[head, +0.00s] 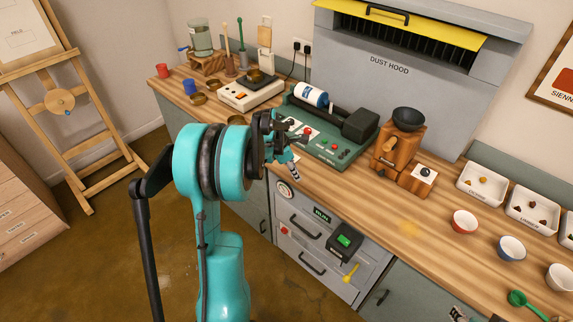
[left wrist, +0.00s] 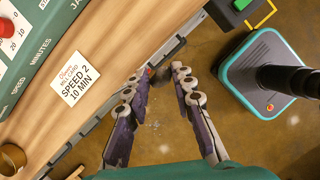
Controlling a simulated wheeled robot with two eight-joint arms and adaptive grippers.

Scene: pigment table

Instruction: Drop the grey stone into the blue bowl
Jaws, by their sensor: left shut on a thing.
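The blue bowl (head: 511,254), blue outside and pale inside, stands on the counter at the right, between a red bowl and a pale bowl. My left gripper (head: 291,166) is near the counter's front edge, left of the bowl and well apart from it. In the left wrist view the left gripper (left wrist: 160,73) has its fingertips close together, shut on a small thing. No grey stone shows plainly elsewhere.
The wooden counter (head: 408,229) has free room before the bowls. The red bowl (head: 464,223), the pale bowl (head: 561,279) and a green scoop (head: 517,298) are near. A green roller machine (head: 325,143) and a wooden grinder (head: 397,150) stand behind. White trays (head: 480,184) line the wall.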

